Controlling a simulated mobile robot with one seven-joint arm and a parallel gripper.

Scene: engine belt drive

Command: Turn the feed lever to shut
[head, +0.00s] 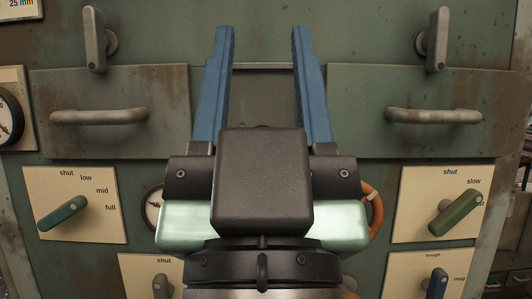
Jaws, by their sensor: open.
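My gripper (262,40) is open and empty, its two blue fingers pointing up and apart in front of the green panel. No visible label says "feed", so I cannot tell which lever is the feed lever. On the left plate, marked shut, low, mid and full, a dark green lever (62,213) slants from lower left to upper right. On the right plate, marked shut and slow, a green lever (457,212) slants the same way; further marks there may be hidden. A dark lever (161,287) under a "shut" mark is cut off at the bottom. My gripper touches none of these.
Two bar handles (100,117) (445,116) stick out on either side of my fingers. Upright grey latches (95,40) (438,40) stand above them. Another lever (437,283) sits at the lower right. An orange ring (374,210) and a gauge (154,207) are partly hidden by my gripper.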

